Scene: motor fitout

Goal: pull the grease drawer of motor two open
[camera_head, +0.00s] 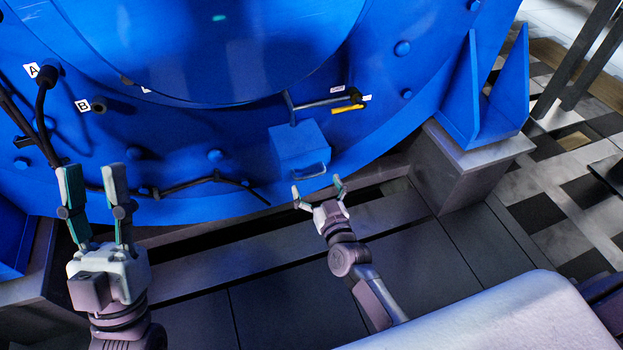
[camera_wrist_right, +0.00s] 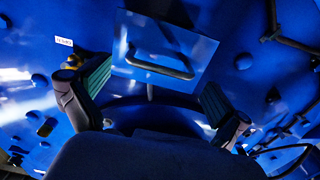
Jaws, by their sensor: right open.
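The grease drawer (camera_head: 298,148) is a blue box with a bar handle (camera_head: 305,171) on the front of the big blue motor (camera_head: 215,105). In the head view the drawer looks closed. My right gripper (camera_head: 318,190) is open just below and in front of the handle, apart from it. In the right wrist view the drawer front (camera_wrist_right: 165,50) and its handle (camera_wrist_right: 160,63) lie ahead, above the gap between the open fingers (camera_wrist_right: 155,85). My left gripper (camera_head: 92,182) is open and empty at the left, in front of the motor and below the B label.
A black cable (camera_head: 190,184) runs along the motor's lower front, left of the drawer. A grey support block (camera_head: 465,165) stands to the right. A dark gap lies below the motor.

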